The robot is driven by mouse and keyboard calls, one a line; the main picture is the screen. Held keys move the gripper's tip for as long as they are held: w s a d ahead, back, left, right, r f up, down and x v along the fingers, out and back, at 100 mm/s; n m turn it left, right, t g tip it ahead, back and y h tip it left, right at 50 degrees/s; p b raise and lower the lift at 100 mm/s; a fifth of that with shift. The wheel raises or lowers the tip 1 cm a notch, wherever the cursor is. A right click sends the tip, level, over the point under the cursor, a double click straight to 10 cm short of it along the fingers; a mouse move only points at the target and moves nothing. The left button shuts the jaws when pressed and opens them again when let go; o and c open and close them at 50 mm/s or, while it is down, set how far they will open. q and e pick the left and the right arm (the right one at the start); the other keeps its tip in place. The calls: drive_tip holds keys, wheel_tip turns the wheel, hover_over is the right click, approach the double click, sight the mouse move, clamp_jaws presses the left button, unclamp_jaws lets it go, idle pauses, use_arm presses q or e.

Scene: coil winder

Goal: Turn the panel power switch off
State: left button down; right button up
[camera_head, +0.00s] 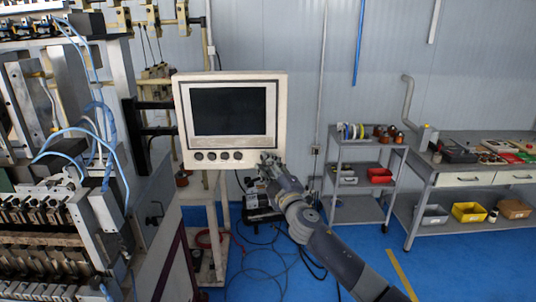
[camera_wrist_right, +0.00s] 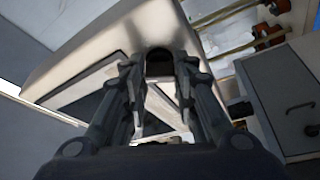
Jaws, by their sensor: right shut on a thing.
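The control panel (camera_head: 281,120) is a cream box with a dark screen (camera_head: 230,111) and a row of several dark round knobs (camera_head: 224,155) below it. My right gripper (camera_head: 266,160) is at the panel's lower right corner, at the right end of that row. It hides the switch there in the head view. In the right wrist view, the fingers of my right gripper (camera_wrist_right: 159,68) are closed about a dark round switch (camera_wrist_right: 159,55) on the panel face (camera_wrist_right: 110,38). The switch's turned position cannot be told. My left gripper is not in view.
The coil winder (camera_head: 60,200) with blue hoses stands at the left. A grey shelf cart (camera_head: 360,178) and a workbench (camera_head: 470,165) with bins stand at the right. Cables (camera_head: 265,255) lie on the blue floor below the panel.

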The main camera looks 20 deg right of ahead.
drive_tip(key=shift+r+n+g+y+p, duration=0.15)
drive_tip(key=shift+n+g+p, duration=0.35)
drive_tip(key=shift+n, duration=0.8)
drive_tip(key=shift+r+n+g+y+p, duration=0.15)
drive_tip(key=shift+n+g+p, duration=0.3)
drive_tip(key=shift+n, duration=0.85)
drive_tip(key=shift+f, duration=0.1)
drive_tip(key=o, duration=1)
drive_tip(key=shift+o, duration=0.2)
drive_tip(key=s+d, duration=0.1)
drive_tip(key=s, duration=1.1)
drive_tip(key=shift+d, duration=0.25)
